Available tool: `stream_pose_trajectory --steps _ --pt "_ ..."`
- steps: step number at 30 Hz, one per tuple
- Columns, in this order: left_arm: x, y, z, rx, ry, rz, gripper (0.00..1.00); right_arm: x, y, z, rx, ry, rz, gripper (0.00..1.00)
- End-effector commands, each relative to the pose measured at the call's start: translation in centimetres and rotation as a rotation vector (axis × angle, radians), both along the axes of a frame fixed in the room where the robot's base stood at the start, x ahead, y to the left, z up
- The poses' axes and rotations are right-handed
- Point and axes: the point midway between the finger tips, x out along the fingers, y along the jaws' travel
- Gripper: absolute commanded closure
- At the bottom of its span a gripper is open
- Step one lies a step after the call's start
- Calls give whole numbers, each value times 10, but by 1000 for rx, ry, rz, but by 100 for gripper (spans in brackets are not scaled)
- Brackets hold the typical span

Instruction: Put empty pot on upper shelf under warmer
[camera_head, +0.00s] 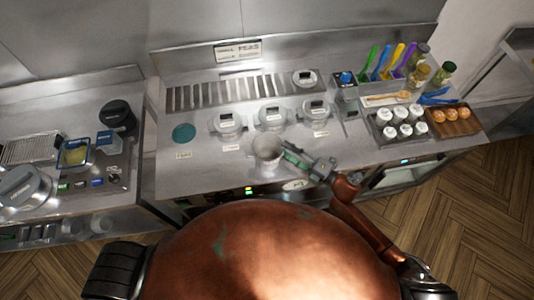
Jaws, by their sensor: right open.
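A light grey open-topped pot (266,148) stands near the front edge of the middle steel counter. It looks empty, though its inside is small in view. My right gripper (291,156) is open, with its fingertips close to the pot's right side. I cannot tell whether they touch it. My left gripper is not in view. I cannot clearly make out the upper shelf or the warmer.
Several lidded pots (273,117) stand in a row behind the open one, before a slotted rack (225,93). A teal disc (184,133) lies to the left. White-topped jars (402,122) and orange items (447,116) crowd the right. Bare counter lies left of the pot.

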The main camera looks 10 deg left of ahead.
Motion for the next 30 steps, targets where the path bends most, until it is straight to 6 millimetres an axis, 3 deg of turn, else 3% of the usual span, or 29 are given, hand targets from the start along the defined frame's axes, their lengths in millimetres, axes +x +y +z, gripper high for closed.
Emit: stream_pose_trajectory --steps 6,27,30 --pt "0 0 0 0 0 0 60 0 0 -1 0 0 -1 51" --pt "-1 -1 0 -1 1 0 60 0 0 0 0 0 -1 100" --pt "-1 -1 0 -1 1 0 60 0 0 -1 -1 0 -1 100"
